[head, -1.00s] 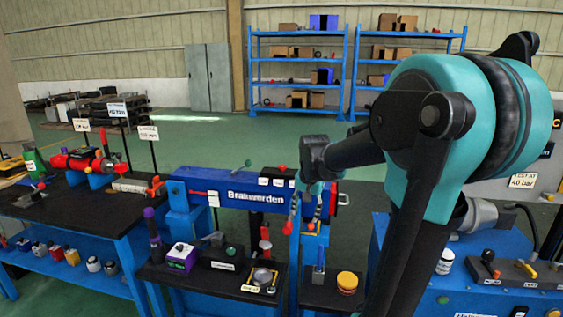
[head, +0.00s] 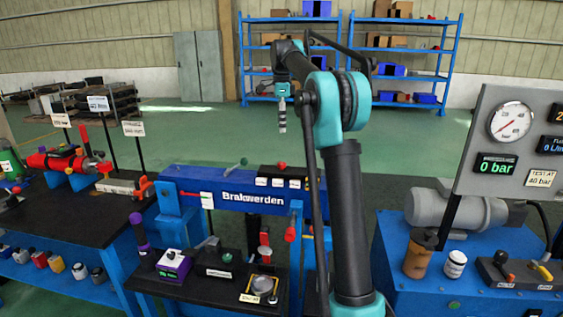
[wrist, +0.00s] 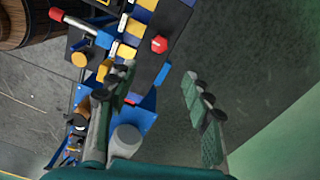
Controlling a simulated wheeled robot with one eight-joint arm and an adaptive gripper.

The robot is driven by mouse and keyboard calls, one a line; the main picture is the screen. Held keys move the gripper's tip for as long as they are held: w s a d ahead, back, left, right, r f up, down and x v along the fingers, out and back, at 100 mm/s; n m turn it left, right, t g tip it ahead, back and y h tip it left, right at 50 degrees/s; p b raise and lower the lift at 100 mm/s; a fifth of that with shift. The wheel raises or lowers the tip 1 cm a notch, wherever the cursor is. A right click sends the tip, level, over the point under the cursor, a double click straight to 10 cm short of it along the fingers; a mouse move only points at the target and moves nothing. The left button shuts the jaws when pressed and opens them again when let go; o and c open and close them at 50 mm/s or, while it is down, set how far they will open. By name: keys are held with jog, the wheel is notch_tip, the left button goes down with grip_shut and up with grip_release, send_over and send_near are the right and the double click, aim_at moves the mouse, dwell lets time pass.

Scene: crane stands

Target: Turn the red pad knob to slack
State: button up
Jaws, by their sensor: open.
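A red knob (head: 282,167) stands on the black block (head: 293,174) on top of the blue Brakwerden beam (head: 235,200). A red knob on a black block also shows in the wrist view (wrist: 159,43), beyond my fingertips; it appears to be the same one. My gripper (head: 282,118) hangs in the air above the beam, pointing down and apart from the knob. In the wrist view my gripper (wrist: 158,76) has its two fingers spread, with nothing between them. The knob's setting cannot be read.
A red handle (head: 290,230) hangs at the beam's right. A black bench (head: 75,222) with a red cylinder assembly stands left. A blue unit (head: 450,285) with a grey motor stands right, below a gauge panel (head: 470,130). The space above the beam is clear.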

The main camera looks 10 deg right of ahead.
aim_at(282, 163)
notch_tip(282, 163, down, 16)
jog(key=shift+r, duration=0.1)
dwell(0.4)
jog(key=c, duration=1.2)
